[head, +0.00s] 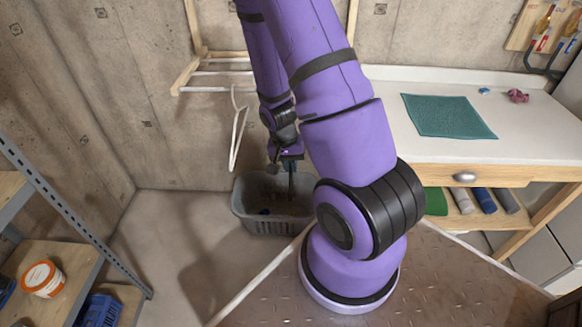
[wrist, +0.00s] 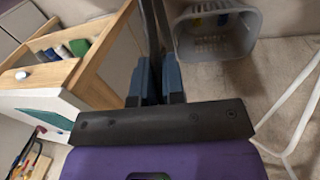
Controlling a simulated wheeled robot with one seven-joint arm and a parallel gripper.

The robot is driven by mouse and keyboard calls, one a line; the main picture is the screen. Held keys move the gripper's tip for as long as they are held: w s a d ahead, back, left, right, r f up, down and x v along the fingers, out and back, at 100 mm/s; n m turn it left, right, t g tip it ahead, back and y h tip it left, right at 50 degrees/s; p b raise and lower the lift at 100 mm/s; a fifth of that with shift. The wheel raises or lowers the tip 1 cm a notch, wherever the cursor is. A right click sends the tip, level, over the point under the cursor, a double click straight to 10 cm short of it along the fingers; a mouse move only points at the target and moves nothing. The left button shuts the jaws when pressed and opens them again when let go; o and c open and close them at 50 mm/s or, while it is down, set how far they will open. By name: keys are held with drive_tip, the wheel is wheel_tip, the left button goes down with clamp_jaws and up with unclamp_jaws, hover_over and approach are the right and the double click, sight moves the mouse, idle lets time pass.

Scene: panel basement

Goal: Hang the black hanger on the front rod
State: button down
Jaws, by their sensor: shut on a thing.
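My gripper (head: 287,163) is in front of the wall, above the grey basket and right of the white hanger. In the wrist view its blue fingers (wrist: 155,80) are close together on a thin dark piece, the black hanger (wrist: 152,28). In the head view only a dark strip of the black hanger (head: 291,186) shows below the fingers; the rest is hidden or too small to tell. The front rod (head: 212,90) is the lowest, nearest white rod of the wooden wall rack, up and left of my gripper. My arm hides its right part.
A white hanger (head: 237,140) hangs from the front rod; its edge also shows in the wrist view (wrist: 292,125). A grey basket (head: 250,222) stands on the floor below. A white worktop (head: 385,125) with a green cloth (head: 448,116) is at right, shelves (head: 60,255) at left.

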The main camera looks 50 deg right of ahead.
drive_tip(key=shift+w+d, duration=1.6)
drive_tip(key=shift+d, duration=0.3)
drive_tip(key=shift+w+d, duration=1.6)
drive_tip(key=shift+d, duration=0.25)
drive_tip(key=shift+w+d, duration=1.6)
drive_tip(key=shift+d, duration=0.3)
drive_tip(key=shift+f, duration=1.55)
drive_tip(key=c, duration=1.1)
unclamp_jaws()
drive_tip(key=r, duration=0.3)
drive_tip(key=w+a+r, duration=0.1)
drive_tip(key=r, duration=0.6)
drive_tip(key=shift+w+a+r, duration=0.15)
drive_tip(key=shift+a+r, duration=0.05)
drive_tip(key=shift+r, duration=0.05)
